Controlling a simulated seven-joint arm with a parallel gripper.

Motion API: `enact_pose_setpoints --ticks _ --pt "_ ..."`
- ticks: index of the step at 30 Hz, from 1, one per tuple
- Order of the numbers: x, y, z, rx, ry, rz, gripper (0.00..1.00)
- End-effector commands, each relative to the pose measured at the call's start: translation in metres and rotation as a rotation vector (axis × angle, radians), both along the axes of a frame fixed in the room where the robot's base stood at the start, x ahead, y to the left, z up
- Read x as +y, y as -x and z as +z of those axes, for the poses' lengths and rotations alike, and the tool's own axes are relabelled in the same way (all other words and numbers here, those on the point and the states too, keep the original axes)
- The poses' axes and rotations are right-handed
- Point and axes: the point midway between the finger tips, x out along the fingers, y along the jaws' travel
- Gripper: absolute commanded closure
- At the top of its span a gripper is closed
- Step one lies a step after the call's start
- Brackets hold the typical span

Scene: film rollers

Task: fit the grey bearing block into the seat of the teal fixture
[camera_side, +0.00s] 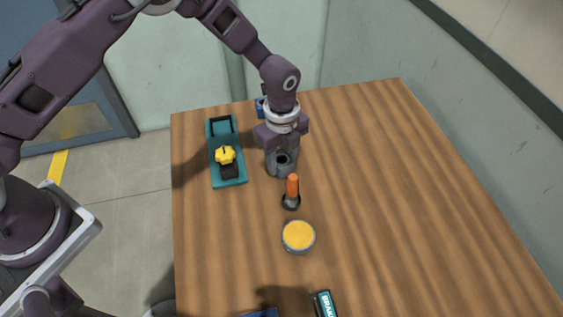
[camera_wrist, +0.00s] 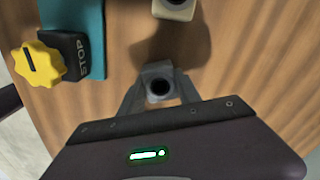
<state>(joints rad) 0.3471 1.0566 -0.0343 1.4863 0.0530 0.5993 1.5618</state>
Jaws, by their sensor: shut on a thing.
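My gripper (camera_side: 281,151) is over the wooden table, to the right of the teal fixture (camera_side: 234,181). It is shut on the grey bearing block (camera_side: 282,169), which has a dark round hole. In the wrist view the bearing block (camera_wrist: 158,70) sits between both fingertips, with a shadow on the table beyond it. In the wrist view only part of the fixture (camera_wrist: 97,25) shows, at upper left.
A cream block (camera_wrist: 173,11) with a dark hole is at the top of the wrist view. An orange-handled tool (camera_side: 292,187) and a yellow-topped tin (camera_side: 298,237) stand in front of my gripper. The table's right side is clear.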

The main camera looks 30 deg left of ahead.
Motion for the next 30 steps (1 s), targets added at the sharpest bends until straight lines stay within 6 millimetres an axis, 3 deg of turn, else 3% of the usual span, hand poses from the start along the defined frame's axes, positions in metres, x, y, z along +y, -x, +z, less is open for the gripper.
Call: enact_pose_setpoints --ticks 4,12,17,20,30 --pt "0.0 -0.001 0.01 -0.002 0.002 0.001 1.0" --pt "-0.001 -0.001 0.076 -0.005 0.003 0.001 1.0" --pt "0.008 -0.004 0.098 -0.003 0.0 -0.01 1.0" --pt "0.033 -0.012 0.101 0.0 0.0 -0.048 1.0" --pt "0.174 -0.031 0.102 0.0 0.0 -0.308 1.0"
